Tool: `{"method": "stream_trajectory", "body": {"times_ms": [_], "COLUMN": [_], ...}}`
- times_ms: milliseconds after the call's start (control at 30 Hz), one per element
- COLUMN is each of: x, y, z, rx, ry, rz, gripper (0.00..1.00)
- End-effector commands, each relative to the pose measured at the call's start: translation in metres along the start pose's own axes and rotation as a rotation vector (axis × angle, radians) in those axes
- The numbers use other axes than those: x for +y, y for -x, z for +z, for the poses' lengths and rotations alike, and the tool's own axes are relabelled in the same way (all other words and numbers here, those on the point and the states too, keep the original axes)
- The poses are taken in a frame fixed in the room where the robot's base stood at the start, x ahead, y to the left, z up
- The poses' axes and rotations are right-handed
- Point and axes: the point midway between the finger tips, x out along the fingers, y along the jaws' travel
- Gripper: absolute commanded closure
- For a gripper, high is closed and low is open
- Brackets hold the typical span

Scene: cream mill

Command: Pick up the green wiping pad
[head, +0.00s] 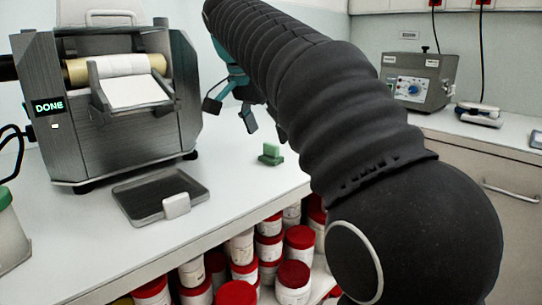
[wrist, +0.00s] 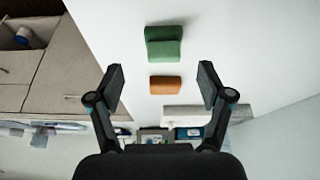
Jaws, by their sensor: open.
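The green wiping pad (head: 270,153) rests on the white bench top in the head view, below and to the right of my gripper (head: 231,112). It also shows in the wrist view (wrist: 163,42) at the upper middle, beyond the fingertips. My gripper is open and empty, held above the bench. In the wrist view its two fingers (wrist: 161,78) stand wide apart. An orange pad (wrist: 165,84) lies between them in the picture, below the green pad. I cannot make out the orange pad in the head view.
A steel mill (head: 110,105) with a "DONE" display stands at the left, with a dark tray (head: 150,199) and pale block (head: 176,205) in front. Red-lidded jars (head: 293,280) sit below the bench. A grey control box (head: 418,80) stands at the back right.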

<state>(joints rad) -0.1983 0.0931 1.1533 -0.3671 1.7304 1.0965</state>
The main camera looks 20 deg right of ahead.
Motion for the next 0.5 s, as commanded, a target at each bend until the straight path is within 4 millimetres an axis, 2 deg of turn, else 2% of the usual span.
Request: {"method": "stream_trajectory", "body": {"times_ms": [133, 400, 500], "x": [-0.001, -0.004, -0.004], "y": [-0.011, -0.045, -0.052], "z": [0.001, 0.002, 0.002], "rx": [-0.001, 0.000, 0.000], "ry": [0.000, 0.000, 0.000], "rz": [0.002, 0.001, 0.000], "gripper": [0.21, 0.21, 0.21]}}
